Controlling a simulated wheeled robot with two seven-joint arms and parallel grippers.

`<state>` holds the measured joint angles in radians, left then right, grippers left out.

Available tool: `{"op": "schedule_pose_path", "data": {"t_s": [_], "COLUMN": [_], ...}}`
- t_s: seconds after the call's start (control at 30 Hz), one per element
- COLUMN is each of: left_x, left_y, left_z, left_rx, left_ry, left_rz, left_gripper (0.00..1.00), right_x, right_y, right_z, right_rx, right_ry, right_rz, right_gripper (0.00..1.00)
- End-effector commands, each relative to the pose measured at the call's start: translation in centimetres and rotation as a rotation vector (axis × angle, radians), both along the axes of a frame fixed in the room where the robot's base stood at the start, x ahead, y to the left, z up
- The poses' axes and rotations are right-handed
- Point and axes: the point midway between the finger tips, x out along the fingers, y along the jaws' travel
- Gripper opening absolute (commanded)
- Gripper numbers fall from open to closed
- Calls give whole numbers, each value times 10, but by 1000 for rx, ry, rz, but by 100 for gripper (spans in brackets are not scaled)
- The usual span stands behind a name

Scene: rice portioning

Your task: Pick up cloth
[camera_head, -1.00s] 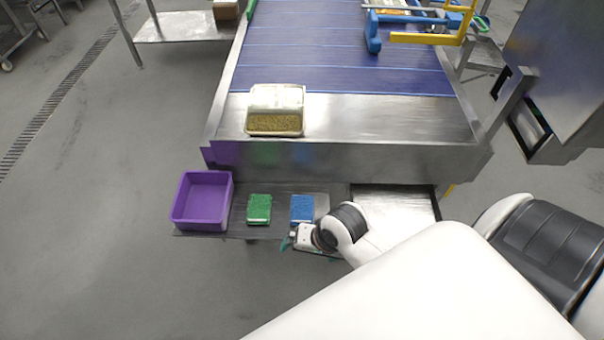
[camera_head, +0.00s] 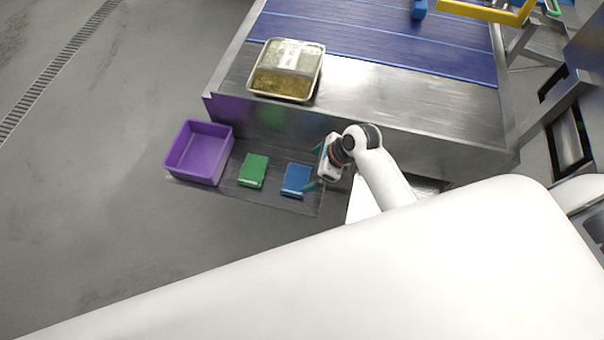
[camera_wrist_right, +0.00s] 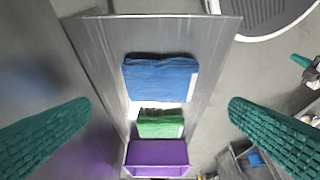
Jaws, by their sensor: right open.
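A blue cloth (camera_head: 296,179) and a green cloth (camera_head: 253,170) lie side by side on a low metal shelf in the head view. In the right wrist view the blue cloth (camera_wrist_right: 160,78) is nearest, with the green cloth (camera_wrist_right: 160,123) beyond it. My right gripper (camera_head: 316,165) is just to the right of the blue cloth. Its two teal fingers (camera_wrist_right: 160,135) are wide apart in the wrist view, with nothing between them held. My left gripper is not in view.
A purple bin (camera_head: 199,153) stands at the left end of the shelf (camera_head: 312,205). The conveyor's metal end (camera_head: 380,85) rises behind the shelf and carries a tray (camera_head: 287,70) with a clear-topped container. Open floor lies left and in front.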

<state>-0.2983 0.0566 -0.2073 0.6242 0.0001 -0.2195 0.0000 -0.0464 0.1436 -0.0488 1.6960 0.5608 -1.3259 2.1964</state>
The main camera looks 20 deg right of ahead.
Motion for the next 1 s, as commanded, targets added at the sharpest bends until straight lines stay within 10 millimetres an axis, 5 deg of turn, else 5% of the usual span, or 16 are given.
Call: {"op": "schedule_pose_path", "data": {"t_s": [0.2, 0.53, 0.93, 1.0], "left_x": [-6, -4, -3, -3], "left_y": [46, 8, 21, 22], "left_z": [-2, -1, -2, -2], "left_rx": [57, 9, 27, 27], "left_ry": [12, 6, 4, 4], "left_rz": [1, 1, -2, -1], "left_gripper": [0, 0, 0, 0], "right_x": [8, 16, 20, 20], "right_y": [11, 28, 35, 35], "right_z": [-25, -58, -72, -72], "right_rx": [-1, -3, -3, -3], "right_ry": [0, 0, -2, -2], "right_rz": [2, 3, 2, 2], "right_gripper": [100, 100, 100, 89]}}
